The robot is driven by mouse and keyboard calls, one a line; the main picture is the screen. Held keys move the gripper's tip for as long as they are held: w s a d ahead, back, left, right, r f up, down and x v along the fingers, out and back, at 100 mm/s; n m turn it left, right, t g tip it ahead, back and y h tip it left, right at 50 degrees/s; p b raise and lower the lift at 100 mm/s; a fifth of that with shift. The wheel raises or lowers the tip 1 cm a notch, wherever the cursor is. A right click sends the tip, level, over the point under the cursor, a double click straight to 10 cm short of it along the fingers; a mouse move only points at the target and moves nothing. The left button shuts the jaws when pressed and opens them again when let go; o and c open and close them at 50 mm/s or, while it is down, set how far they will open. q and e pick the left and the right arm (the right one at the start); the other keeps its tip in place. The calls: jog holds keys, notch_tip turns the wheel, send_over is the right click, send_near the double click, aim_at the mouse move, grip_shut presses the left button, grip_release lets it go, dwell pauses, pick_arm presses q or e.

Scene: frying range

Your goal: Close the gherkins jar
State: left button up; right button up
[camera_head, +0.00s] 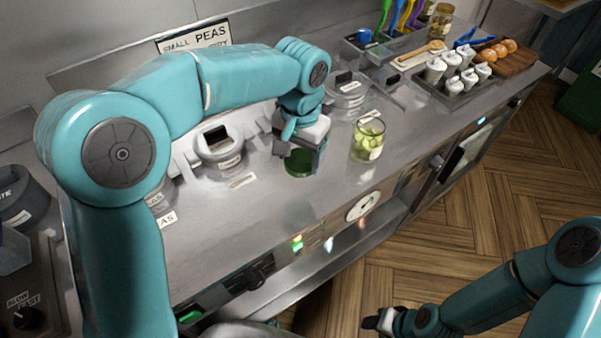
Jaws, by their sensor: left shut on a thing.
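The glass gherkins jar (368,141) stands upright on the steel counter, with green pieces inside and no lid visible on its top. My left gripper (300,150) points down just left of the jar, apart from it. It is shut on a dark green round lid (299,165), which is low at the counter; I cannot tell whether it touches the surface. The gripper's body hides part of the lid. My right gripper (380,321) is low at the bottom of the picture, over the floor, away from the jar; its fingers are too small to read.
Grey lidded tubs (220,148) stand behind and left of my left gripper. A tray of white shakers (457,76), a board with round orange-brown items (508,54) and another jar (440,20) lie farther right. The counter (240,215) is clear in front.

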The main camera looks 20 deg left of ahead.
aim_at(300, 160)
pick_arm(q)
notch_tip(300, 160, up, 10)
jog(key=shift+r+p, duration=0.15)
jog(key=shift+p, duration=0.3)
pick_arm(e)
jog(key=shift+r, duration=0.45)
jog(key=shift+o, duration=0.3)
